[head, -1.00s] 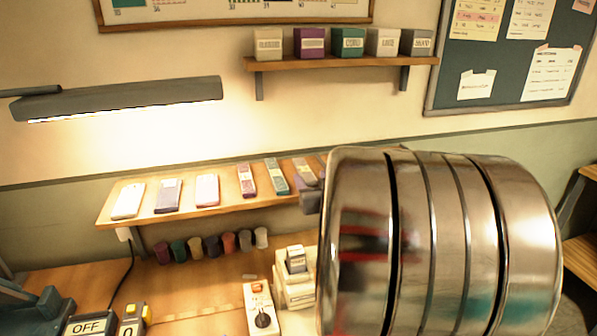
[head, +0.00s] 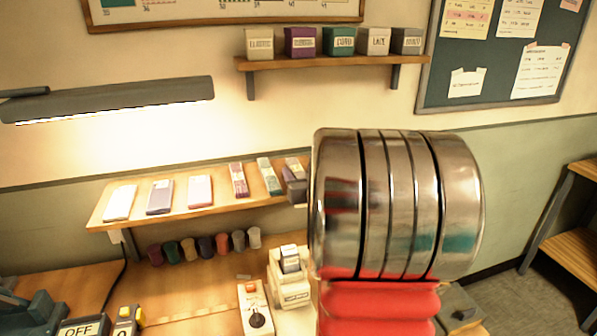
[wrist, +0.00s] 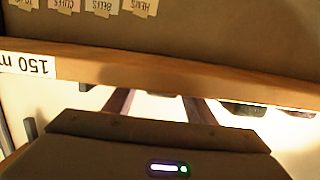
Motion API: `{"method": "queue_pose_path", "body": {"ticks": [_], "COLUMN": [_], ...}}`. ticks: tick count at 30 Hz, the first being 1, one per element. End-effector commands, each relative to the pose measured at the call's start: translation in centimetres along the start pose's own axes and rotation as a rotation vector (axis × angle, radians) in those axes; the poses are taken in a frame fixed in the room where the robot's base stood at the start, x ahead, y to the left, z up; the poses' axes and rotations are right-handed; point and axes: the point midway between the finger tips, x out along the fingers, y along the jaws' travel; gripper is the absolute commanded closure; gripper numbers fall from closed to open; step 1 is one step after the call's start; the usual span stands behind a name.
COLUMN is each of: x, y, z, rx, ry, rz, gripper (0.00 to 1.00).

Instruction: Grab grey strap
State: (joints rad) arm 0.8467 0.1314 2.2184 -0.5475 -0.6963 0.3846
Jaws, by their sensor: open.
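I cannot pick out a grey strap for certain in either view. Several flat packs lie in a row on the lower wall shelf (head: 150,217) in the head view. One of them is a grey-purple pack (head: 160,197), between a white pack (head: 120,202) and a pale pink pack (head: 200,190). The right end of this shelf is hidden behind my chrome arm link. In the wrist view my gripper (wrist: 160,105) is open, its two fingers apart and pointing toward a wooden edge. I see nothing held between them.
A row of small coloured spools (head: 204,246) stands below the lower shelf. A white dial box (head: 254,308) and a pale stepped device (head: 291,275) are on the bench. Labelled boxes stand on the upper shelf (head: 330,62). The wrist view shows a wooden edge marked 150 (wrist: 170,66).

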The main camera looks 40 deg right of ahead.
Motion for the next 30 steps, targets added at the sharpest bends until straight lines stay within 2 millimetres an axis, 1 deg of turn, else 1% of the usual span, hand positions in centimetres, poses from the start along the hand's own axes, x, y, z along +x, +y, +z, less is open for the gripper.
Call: {"method": "queue_pose_path", "body": {"ticks": [12, 30], "x": [-0.03, -0.04], "y": [0.00, 0.04], "z": [-0.01, 0.00], "rx": [0.000, 0.000], "ry": [0.000, 0.000], "rz": [0.000, 0.001], "gripper": [0.51, 0.93]}}
